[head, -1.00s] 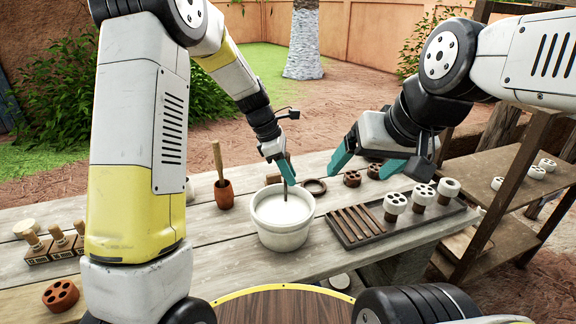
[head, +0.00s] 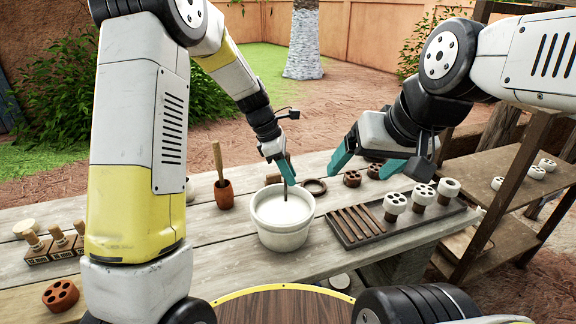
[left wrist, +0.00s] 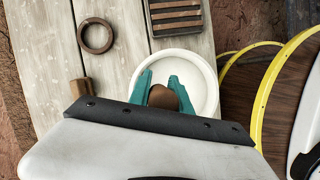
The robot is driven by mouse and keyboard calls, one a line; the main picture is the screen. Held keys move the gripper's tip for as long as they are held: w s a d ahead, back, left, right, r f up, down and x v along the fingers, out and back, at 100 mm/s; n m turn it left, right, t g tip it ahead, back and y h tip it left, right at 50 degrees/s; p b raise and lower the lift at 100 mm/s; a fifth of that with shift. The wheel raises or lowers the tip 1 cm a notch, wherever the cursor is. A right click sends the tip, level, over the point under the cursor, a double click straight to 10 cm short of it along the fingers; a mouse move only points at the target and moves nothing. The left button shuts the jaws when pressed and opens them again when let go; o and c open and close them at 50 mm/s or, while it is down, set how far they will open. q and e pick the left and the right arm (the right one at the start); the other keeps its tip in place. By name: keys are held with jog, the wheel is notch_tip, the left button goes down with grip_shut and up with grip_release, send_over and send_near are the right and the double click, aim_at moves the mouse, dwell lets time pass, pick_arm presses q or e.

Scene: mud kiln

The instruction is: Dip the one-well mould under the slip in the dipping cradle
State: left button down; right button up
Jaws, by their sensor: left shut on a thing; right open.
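A pale pot of white slip (head: 282,234) stands on the plank table; it also shows in the left wrist view (left wrist: 208,100). My left gripper (head: 287,176) is above the pot, its teal fingers shut on a rounded brown grip (left wrist: 163,97), apparently the dipping cradle's handle. A thin dark rod (head: 285,193) runs from the fingertips down into the slip. The cradle's lower part and any mould in it are hidden; I cannot see the one-well mould or tell its depth. My right gripper (head: 358,172) is open and empty, above the table to the right of the pot.
A dark ribbed tray (head: 375,232) with several pale-topped moulds stands right of the pot. Behind are a dark ring (head: 314,186) and brown moulds (head: 352,179). A brown cup with a pestle (head: 224,193) stands left. A wooden shelf (head: 517,165) is at right.

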aim_at(289, 154)
pick_arm(q)
jog(key=shift+r, duration=0.2)
jog(key=shift+r, duration=4.55)
jog(key=shift+r, duration=1.5)
